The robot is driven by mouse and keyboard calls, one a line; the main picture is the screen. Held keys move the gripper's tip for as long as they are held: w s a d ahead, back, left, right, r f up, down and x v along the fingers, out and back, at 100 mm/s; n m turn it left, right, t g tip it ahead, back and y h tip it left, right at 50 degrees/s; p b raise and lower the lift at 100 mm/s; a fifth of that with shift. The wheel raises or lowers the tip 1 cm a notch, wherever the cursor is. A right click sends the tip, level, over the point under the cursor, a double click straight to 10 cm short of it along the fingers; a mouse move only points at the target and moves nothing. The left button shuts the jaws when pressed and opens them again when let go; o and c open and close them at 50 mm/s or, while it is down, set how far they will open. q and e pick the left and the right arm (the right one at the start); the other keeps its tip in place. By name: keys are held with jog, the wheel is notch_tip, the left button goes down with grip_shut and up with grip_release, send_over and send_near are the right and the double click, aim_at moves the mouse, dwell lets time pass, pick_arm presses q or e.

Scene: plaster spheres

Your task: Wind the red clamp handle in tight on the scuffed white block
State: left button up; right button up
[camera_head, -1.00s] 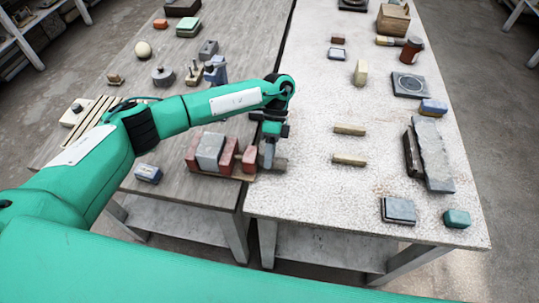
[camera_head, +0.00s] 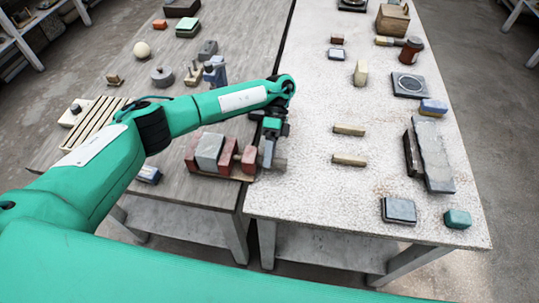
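The clamp's red parts (camera_head: 228,154) stand on a thin brown base at the right edge of the grey wooden table. The scuffed white block (camera_head: 208,152) sits between the red jaw at its left and the red jaw at its right. A further red piece (camera_head: 249,159) lies right of that jaw, close to my gripper. My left gripper (camera_head: 267,160) points down at the right end of the clamp, beside a short grey piece (camera_head: 279,164). Its fingers are too small and overlapped to tell their opening or any grip. My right gripper is not in view.
A blue-and-white block (camera_head: 149,174) lies left of the clamp, partly behind my arm. Two tan bars (camera_head: 349,160) lie on the speckled white table (camera_head: 310,190) at the right. That table is bare around my gripper's right side.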

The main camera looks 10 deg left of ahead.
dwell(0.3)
pick_arm(q)
jog(key=shift+w+r, duration=0.15)
jog(key=shift+w, duration=0.15)
jog(key=b+v, duration=0.1)
jog(key=v, duration=1)
jog(key=shift+b, duration=0.4)
jog(key=shift+v, duration=1.05)
